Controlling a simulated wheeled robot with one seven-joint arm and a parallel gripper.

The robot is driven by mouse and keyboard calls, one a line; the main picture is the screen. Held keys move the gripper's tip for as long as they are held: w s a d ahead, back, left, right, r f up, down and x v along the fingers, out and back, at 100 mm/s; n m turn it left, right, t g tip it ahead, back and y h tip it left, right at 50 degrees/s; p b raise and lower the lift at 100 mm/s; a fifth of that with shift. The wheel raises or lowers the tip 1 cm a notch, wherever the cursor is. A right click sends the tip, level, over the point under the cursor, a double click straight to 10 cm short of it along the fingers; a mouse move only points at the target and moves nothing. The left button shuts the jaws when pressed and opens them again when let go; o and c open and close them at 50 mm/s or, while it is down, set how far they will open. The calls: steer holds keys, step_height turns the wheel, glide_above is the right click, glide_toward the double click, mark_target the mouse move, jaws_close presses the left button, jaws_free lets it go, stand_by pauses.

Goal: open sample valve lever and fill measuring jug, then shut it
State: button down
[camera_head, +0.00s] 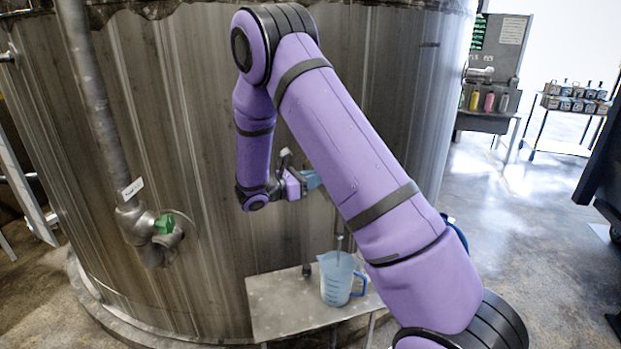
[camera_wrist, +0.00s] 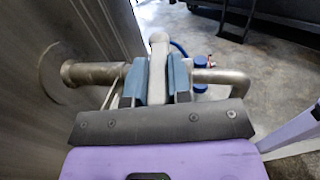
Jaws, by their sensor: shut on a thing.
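The sample valve lever (camera_wrist: 158,42) is a pale metal handle between the two blue-grey fingers of my gripper (camera_wrist: 157,85), which is shut on it. A metal pipe (camera_wrist: 88,74) runs from the tank wall to the valve and shows again right of the fingers. In the head view my gripper (camera_head: 312,181) is beside the tank, its fingertips partly behind my arm. The measuring jug (camera_head: 337,280), clear bluish with a blue handle, stands upright on a small metal shelf (camera_head: 275,303) below. A thin grey shape shows above its mouth; I cannot tell whether it is spout or liquid. The fill level is unclear.
The large metal tank (camera_head: 190,110) fills the left and middle. A pipe with a green-handled valve (camera_head: 165,223) is on its left. A small dark object (camera_head: 307,270) lies on the shelf by the jug. A cart with bottles (camera_head: 575,105) stands far right. Open floor lies at right.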

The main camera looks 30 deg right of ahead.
steer(key=shift+s+n+t, duration=0.25)
steer(key=shift+n+t, duration=0.3)
steer(key=shift+t, duration=0.3)
steer(key=shift+s+n+t, duration=0.2)
steer(key=shift+n+t, duration=0.35)
steer(key=shift+t, duration=0.3)
steer(key=c, duration=1)
jaws_free()
steer(key=shift+c, duration=0.2)
steer(key=shift+a, duration=0.1)
steer(key=a, duration=1)
steer(key=shift+s+a, duration=0.3)
steer(key=shift+s, duration=0.15)
